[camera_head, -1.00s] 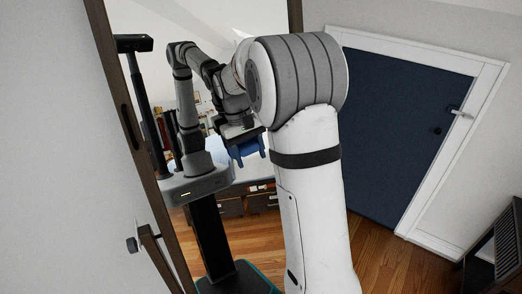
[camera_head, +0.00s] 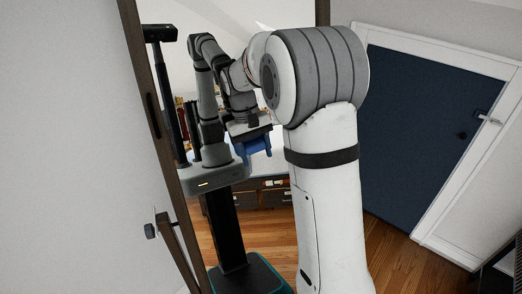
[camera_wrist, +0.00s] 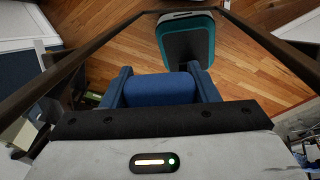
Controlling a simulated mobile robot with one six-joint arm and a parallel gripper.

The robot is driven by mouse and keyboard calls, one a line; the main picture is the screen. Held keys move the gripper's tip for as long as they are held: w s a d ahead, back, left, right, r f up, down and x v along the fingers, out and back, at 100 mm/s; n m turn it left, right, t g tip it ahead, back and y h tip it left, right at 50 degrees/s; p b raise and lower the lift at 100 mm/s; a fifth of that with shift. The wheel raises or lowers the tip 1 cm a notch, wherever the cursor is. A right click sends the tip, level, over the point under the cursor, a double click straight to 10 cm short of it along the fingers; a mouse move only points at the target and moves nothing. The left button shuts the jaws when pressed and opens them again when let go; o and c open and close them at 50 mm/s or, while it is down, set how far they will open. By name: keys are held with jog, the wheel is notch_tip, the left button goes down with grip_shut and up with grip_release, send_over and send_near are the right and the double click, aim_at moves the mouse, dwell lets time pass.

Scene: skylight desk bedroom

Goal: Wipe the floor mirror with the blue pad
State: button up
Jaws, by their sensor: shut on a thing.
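The floor mirror (camera_head: 152,100) has a dark wooden frame and leans in the picture of the head view. Its glass (camera_head: 275,225) reflects my own body and arm. The mirror's frame also shows in the wrist view (camera_wrist: 270,42). My gripper (camera_wrist: 163,76) is in the wrist view, shut on the blue pad (camera_wrist: 160,91), which sits between its two blue fingers. The pad is in front of the glass; I cannot tell whether it touches. In the head view my arm hides the real gripper, and a blue shape shows in the reflection.
A dark blue door (camera_head: 430,130) with a white frame stands at the right. A dark slatted piece of furniture (camera_head: 502,262) is at the lower right edge. Wooden floor (camera_head: 395,262) is clear between them and my arm.

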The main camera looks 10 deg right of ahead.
jog(key=shift+s+d+r+b, duration=0.1)
jog(key=shift+s+r, duration=0.15)
jog(key=shift+s, duration=0.7)
jog(key=shift+s+d+r+b, duration=0.15)
jog(key=shift+s+r, duration=0.1)
jog(key=shift+s, duration=0.65)
jog(key=shift+s+d+r+b, duration=0.1)
jog(key=shift+s+r, duration=0.15)
jog(key=shift+s, duration=0.7)
jog(key=s, duration=0.3)
jog(key=shift+d+r, duration=0.2)
jog(key=shift+r, duration=0.15)
jog(key=shift+f, duration=0.1)
